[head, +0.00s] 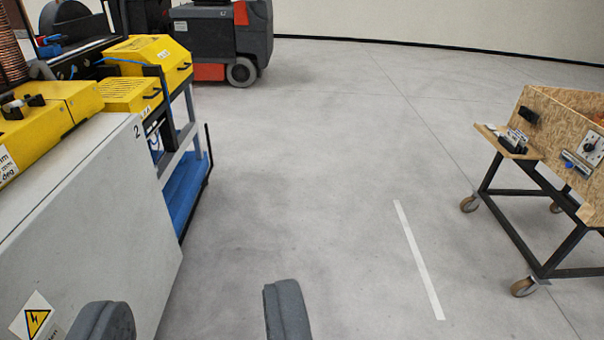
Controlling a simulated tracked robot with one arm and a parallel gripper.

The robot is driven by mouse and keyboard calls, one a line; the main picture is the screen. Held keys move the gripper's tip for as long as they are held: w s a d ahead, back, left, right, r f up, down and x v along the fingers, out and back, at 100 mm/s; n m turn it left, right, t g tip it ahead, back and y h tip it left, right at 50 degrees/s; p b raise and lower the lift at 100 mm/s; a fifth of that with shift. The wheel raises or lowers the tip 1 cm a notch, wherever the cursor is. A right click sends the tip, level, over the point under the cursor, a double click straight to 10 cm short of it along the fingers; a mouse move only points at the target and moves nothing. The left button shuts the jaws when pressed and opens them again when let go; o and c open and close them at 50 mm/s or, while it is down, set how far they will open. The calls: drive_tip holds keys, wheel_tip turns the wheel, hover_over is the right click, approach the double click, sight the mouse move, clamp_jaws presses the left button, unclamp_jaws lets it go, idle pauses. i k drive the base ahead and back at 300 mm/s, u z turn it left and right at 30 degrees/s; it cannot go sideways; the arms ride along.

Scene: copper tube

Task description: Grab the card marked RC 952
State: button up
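No marking RC 952 can be read in the head view. A small holder with pale, card-like pieces (515,140) stands on the side shelf of the wooden cart at the right; I cannot tell whether the card is among them. My gripper (196,305) shows at the bottom left of centre as two grey fingers set wide apart. It is open, with only bare floor and the machine's side behind the gap. The cart is far from it, ahead and to the right.
A large grey and yellow machine (95,215) fills the left side, with a blue lower platform (183,190). The wheeled chipboard cart (553,130) has a black metal frame. A dark and red vehicle (222,40) stands at the back. The grey floor between is clear, with a white line (418,260).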

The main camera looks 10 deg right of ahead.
sight(512, 137)
drive_tip(key=u, duration=0.05)
drive_tip(key=i, duration=1.7)
drive_tip(key=z, duration=2)
drive_tip(key=i, duration=1.7)
drive_tip(key=u, duration=0.1)
